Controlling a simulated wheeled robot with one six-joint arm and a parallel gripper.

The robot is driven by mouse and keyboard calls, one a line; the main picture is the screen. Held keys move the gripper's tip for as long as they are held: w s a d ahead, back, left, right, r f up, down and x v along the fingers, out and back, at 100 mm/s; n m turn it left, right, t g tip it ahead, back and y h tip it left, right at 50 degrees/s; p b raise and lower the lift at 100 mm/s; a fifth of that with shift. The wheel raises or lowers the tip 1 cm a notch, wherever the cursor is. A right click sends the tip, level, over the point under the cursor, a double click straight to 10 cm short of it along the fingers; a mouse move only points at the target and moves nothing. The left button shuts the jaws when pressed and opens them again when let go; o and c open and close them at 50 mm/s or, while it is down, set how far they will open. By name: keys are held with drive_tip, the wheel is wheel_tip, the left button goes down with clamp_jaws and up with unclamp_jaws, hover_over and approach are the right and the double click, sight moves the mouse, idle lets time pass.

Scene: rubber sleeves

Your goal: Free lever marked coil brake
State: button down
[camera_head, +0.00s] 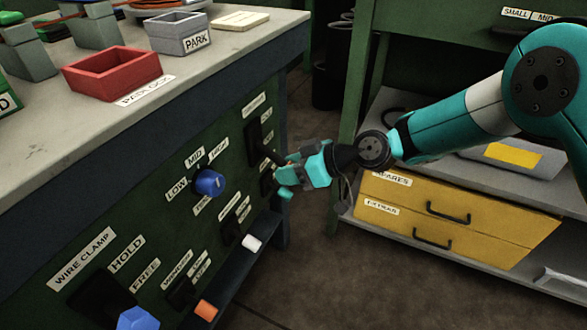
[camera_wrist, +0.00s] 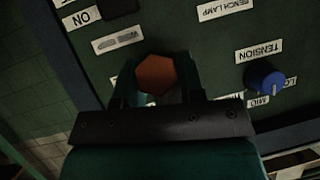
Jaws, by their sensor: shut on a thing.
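A dark lever plate (camera_head: 254,135) is at the upper right of the green bench front in the head view. Its label is too small to read surely, so I cannot confirm it says coil brake. A dark lever arm runs from it down right to my gripper (camera_head: 284,176). In the wrist view, a brown-orange hexagonal lever knob (camera_wrist: 155,74) sits between the two fingers of my gripper (camera_wrist: 158,90), which is shut on it. In the head view the fingers hide the knob. The lever's position marks are partly hidden or unreadable.
A blue tension knob (camera_head: 210,182) is left of the lever. A wire clamp lever with a blue end (camera_head: 137,319) is lower left. White (camera_head: 251,243) and orange (camera_head: 206,310) switches sit lower. Yellow drawers (camera_head: 455,215) stand right. Floor between is clear.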

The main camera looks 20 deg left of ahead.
drive_tip(key=shift+w, duration=0.1)
drive_tip(key=c, duration=0.7)
unclamp_jaws()
drive_tip(key=shift+a, duration=0.1)
drive_tip(key=shift+c, duration=0.2)
drive_tip(key=p+v, duration=0.3)
drive_tip(key=v, duration=1.4)
drive_tip(key=shift+d, duration=0.2)
drive_tip(key=shift+r, duration=0.1)
